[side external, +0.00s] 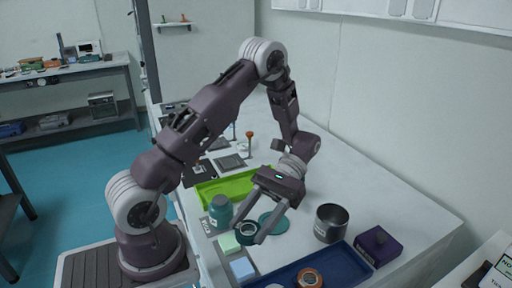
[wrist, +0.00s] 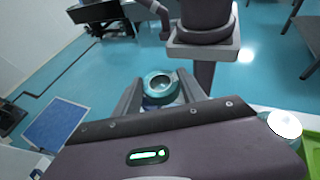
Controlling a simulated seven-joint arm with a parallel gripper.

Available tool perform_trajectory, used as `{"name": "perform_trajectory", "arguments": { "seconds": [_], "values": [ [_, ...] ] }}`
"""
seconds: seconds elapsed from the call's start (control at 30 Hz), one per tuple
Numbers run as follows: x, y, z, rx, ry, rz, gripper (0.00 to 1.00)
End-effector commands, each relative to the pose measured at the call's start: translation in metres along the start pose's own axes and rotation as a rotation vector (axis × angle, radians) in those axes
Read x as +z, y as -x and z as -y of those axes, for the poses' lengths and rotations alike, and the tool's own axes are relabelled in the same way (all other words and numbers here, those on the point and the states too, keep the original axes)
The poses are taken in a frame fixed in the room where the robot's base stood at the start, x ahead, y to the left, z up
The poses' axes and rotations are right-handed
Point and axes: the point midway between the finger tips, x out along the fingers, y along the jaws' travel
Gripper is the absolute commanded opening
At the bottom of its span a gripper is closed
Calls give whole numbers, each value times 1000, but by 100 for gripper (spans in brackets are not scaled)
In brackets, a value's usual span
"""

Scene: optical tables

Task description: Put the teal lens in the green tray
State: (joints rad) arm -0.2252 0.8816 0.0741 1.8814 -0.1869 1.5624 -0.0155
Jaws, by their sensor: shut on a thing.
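The teal lens (side external: 246,230) is a short, dark teal ring with a pale centre. My gripper (side external: 248,235) is shut on it, with one finger on each side. In the wrist view the lens (wrist: 160,86) sits between the fingertips of my gripper (wrist: 160,97). It is held near the left edge of the table; its exact height is hard to tell. The green tray (side external: 232,186) lies behind the lens, partly hidden by my arm. Only a bit of the tray (wrist: 315,160) shows at the right edge of the wrist view.
A teal jar (side external: 220,210) stands between the gripper and the tray. A flat teal disc (side external: 274,222) lies right of the lens. A dark metal cup (side external: 331,222), a purple box (side external: 378,246) and a blue tray (side external: 345,262) are at the right and front. Sticky notes (side external: 242,268) lie nearby.

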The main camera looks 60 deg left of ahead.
Motion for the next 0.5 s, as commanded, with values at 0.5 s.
{"name": "perform_trajectory", "arguments": {
  "seconds": [0.5],
  "values": [
    [-56,136,192,-1170,-483,-6,0]
  ]
}}
